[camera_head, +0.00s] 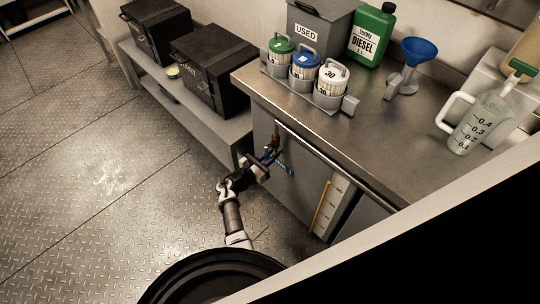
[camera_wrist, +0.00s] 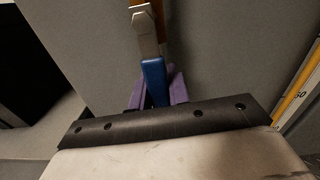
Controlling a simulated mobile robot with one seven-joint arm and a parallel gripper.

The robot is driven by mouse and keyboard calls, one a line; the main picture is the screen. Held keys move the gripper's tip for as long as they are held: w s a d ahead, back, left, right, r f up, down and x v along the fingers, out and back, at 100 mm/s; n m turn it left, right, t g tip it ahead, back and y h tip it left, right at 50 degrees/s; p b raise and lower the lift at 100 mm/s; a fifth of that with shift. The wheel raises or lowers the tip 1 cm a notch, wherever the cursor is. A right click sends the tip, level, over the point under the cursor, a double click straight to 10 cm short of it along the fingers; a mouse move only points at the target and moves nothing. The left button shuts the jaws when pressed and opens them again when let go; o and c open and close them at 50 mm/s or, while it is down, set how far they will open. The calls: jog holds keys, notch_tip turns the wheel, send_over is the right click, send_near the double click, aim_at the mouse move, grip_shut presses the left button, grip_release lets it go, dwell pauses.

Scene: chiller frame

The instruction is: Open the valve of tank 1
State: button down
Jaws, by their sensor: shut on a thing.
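A valve with a blue handle (camera_wrist: 153,75) sits in front of the grey cabinet face (camera_head: 300,180). In the wrist view the handle hangs down from a metal fitting (camera_wrist: 145,38) on a copper-coloured pipe (camera_wrist: 158,12). My gripper (camera_wrist: 158,92) is shut on the blue handle, with a purple finger on each side. In the head view my gripper (camera_head: 272,157) is at the left part of the cabinet front, below the counter edge. The handle's lower end is hidden between my fingers. No tank number is legible.
A level gauge with a yellow edge (camera_head: 323,208) is right of the valve; part shows in the wrist view (camera_wrist: 299,90). A metal rail (camera_head: 325,160) runs along the cabinet front. The low shelf (camera_head: 222,131) with black cases stands left. Floor (camera_head: 110,190) is open at left.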

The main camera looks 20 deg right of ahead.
jog(key=c, duration=1.5)
grip_release()
jog(key=shift+s+d+f, duration=0.1)
jog(key=shift+s+f, duration=0.1)
jog(key=shift+s, duration=0.25)
jog(key=shift+c, duration=0.2)
jog(key=shift+o, duration=1)
jog(key=shift+w, duration=0.1)
jog(key=shift+r, duration=0.1)
jog(key=v, duration=1.3)
jog(key=shift+a+b, duration=0.4)
